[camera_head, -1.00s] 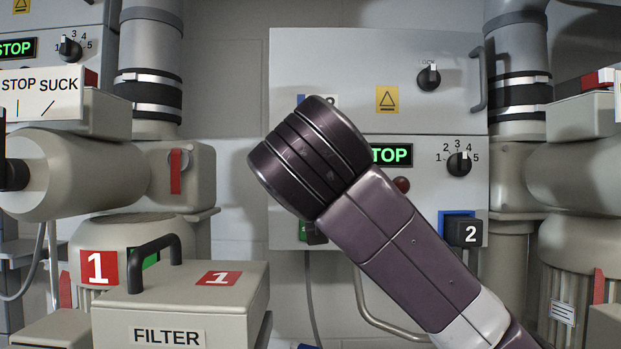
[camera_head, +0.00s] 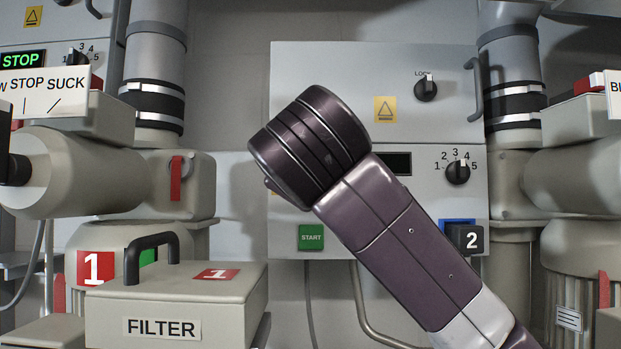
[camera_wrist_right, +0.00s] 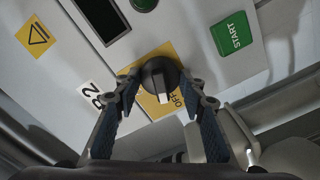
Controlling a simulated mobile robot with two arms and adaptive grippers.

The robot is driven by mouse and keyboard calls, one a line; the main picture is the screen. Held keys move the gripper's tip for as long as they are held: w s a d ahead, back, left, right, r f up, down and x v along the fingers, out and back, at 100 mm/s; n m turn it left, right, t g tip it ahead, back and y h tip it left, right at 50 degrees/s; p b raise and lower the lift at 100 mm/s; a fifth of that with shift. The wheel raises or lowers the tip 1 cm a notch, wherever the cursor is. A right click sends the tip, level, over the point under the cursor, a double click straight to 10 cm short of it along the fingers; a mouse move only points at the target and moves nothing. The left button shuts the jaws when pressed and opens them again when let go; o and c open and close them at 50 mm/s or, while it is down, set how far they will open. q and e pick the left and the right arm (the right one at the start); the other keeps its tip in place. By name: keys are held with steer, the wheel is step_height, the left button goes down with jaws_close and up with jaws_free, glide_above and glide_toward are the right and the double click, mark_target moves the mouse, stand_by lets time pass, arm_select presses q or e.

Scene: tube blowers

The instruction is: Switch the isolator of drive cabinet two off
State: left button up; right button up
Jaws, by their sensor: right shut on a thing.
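Drive cabinet two (camera_head: 290,75) is the grey box on the wall at the middle of the head view. Its isolator is a black knob (camera_wrist_right: 157,76) on a yellow plate (camera_wrist_right: 172,55) in the right wrist view. The knob's white pointer mark is toward the word OFF. My right gripper (camera_wrist_right: 159,82) is shut on the knob, one finger on each side. In the head view my right arm hides the gripper and most of the isolator. The cabinet's display (camera_head: 398,163) is dark. My left gripper is not in view.
The green START button (camera_head: 311,238) and the five-step speed knob (camera_head: 457,172) sit on the same cabinet. A black block marked 2 (camera_head: 467,239) is at its lower right. The filter box (camera_head: 165,305) of unit one stands in front at left.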

steer(key=n, duration=0.3)
steer(key=shift+n, duration=0.3)
stand_by(0.3)
steer(key=o, duration=1.2)
steer(key=shift+a, duration=0.1)
steer(key=shift+c, duration=0.2)
steer(key=s, duration=1.2)
